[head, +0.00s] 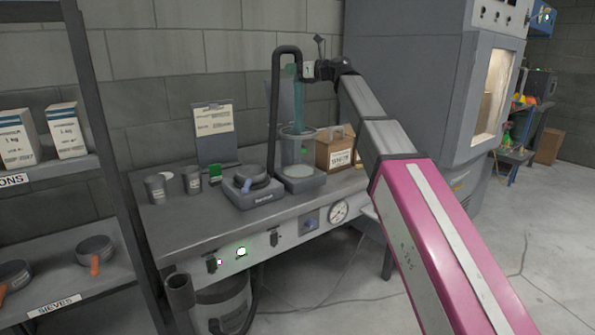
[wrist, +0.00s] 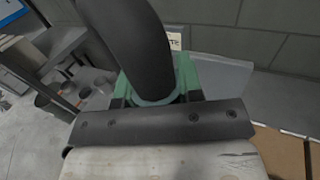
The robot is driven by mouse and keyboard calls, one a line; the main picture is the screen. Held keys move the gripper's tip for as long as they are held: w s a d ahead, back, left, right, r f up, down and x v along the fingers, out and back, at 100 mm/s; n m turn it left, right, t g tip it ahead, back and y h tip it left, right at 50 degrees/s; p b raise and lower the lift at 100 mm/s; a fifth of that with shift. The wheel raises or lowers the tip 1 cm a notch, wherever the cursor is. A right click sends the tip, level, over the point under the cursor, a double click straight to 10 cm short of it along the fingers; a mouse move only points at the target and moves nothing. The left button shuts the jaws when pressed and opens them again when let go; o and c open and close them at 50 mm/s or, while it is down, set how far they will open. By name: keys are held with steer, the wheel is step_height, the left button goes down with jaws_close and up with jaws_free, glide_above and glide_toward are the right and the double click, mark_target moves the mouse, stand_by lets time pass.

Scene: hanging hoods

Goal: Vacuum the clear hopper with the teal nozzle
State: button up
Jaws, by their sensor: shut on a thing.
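The clear hopper (head: 288,151) stands on a dark base on the bench, with pale material (head: 297,172) low inside it. My gripper (head: 309,70) is above the hopper's mouth, shut on the teal nozzle (head: 291,98). The nozzle hangs roughly upright, and its lower part overlaps the hopper's rim. I cannot tell exactly how deep its tip sits. A black hose (head: 273,90) loops from the nozzle's top down to the bench. In the wrist view, the hose (wrist: 142,45) and green jaw parts (wrist: 187,78) show; the nozzle's lower part is hidden.
A dark round device (head: 252,187) stands left of the hopper, and a cardboard box (head: 335,150) stands to its right. Two grey cups (head: 156,190) and a clipboard (head: 213,130) are farther left. A shelf rack (head: 95,160) is at far left.

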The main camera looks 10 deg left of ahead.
steer(key=shift+r, duration=2)
steer(key=shift+d, duration=0.1)
